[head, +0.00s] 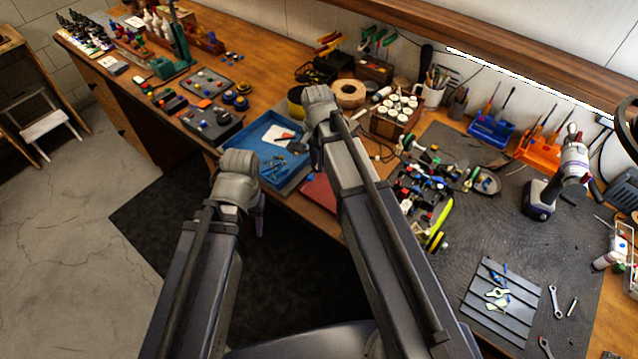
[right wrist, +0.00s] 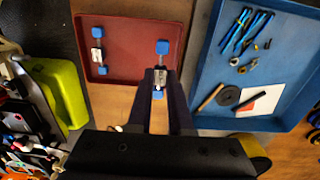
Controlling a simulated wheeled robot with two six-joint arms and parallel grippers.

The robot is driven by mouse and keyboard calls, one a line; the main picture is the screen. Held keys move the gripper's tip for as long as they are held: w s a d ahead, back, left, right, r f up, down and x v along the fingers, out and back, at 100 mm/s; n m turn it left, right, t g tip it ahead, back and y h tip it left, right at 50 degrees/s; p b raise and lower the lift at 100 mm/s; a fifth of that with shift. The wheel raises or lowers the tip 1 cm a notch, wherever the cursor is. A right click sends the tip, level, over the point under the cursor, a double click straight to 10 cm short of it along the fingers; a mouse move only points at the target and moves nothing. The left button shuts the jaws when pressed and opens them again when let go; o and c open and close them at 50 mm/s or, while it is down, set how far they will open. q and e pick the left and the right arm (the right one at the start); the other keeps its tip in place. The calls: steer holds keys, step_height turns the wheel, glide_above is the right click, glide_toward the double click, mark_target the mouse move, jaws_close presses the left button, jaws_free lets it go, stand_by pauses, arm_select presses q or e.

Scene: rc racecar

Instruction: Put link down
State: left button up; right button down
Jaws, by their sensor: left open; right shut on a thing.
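My right gripper (right wrist: 160,74) is shut on a link (right wrist: 162,60), a small silver rod with blue ends. It holds the link at the near edge of the red tray (right wrist: 126,35), one blue end over the tray. I cannot tell whether the link touches the tray. A second similar link (right wrist: 97,55) lies in the tray at the left. In the head view the red tray (head: 320,192) shows partly behind my right arm, and the right fingers and held link are mostly hidden. My left gripper (head: 260,222) is open and empty, beside the bench front over the dark floor mat.
A blue tray (right wrist: 208,88) with blue rods, small parts and a black disc stands right of the red tray in the wrist view. A yellow-green car body (right wrist: 66,92) and cluttered parts lie to the left. Grey slotted plate (head: 480,300) is at the head view's lower right.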

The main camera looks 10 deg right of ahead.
steer(key=shift+f+b, duration=2.4)
steer(key=shift+f, duration=0.6)
steer(key=shift+f, duration=0.15)
steer(key=c, duration=1.1)
jaws_free()
